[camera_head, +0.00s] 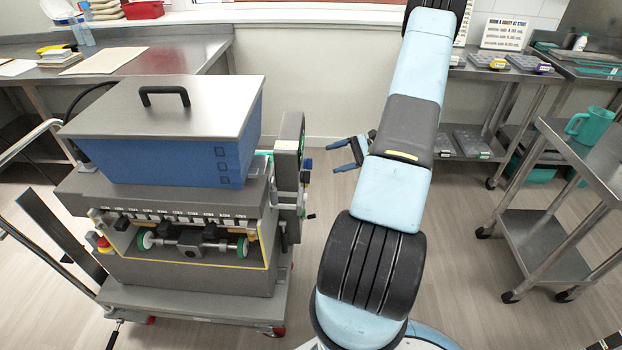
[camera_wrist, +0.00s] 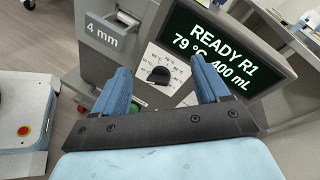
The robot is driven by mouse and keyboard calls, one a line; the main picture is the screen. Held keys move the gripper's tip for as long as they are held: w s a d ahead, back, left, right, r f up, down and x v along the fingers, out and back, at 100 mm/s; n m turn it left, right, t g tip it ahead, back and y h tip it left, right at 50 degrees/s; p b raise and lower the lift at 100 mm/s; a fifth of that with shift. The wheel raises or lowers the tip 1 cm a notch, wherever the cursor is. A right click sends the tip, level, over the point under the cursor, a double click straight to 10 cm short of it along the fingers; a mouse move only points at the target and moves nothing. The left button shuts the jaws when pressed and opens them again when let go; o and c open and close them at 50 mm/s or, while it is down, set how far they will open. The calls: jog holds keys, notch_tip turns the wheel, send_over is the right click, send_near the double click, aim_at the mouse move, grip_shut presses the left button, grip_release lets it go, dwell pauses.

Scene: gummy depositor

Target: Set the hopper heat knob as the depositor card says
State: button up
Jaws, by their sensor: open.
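The heat knob (camera_wrist: 159,75) appears to be the black knob on a pale dial plate in the wrist view. Small marks ring it, too small to read, and I cannot tell its setting. My gripper (camera_wrist: 158,66) is open, its two blue fingers on either side of the knob in the picture; contact cannot be told. The display (camera_wrist: 215,60) beside it reads "READY R1 79 °C 400 mL". In the head view my gripper (camera_head: 334,157) is right of the depositor's control box (camera_head: 289,150), seen edge-on. The blue hopper (camera_head: 170,150) has its lid on. I cannot identify the depositor card.
A "4 mm" label (camera_wrist: 101,31) sits left of the dial. A white sign (camera_head: 503,34) stands on the back right bench, its small text unreadable. A steel cart (camera_head: 570,160) with a teal jug (camera_head: 590,126) stands right. Floor between depositor and cart is largely clear.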

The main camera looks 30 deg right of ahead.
aim_at(305, 177)
jog(key=s+d+f+m+t, duration=0.2)
jog(key=d+f+m+t, duration=0.25)
jog(key=f, duration=0.55)
jog(key=x, duration=1.3)
jog(key=shift+a+r, duration=0.25)
jog(key=shift+r, duration=0.15)
jog(key=shift+w+n+t, duration=0.1)
jog(key=shift+n+t, duration=0.15)
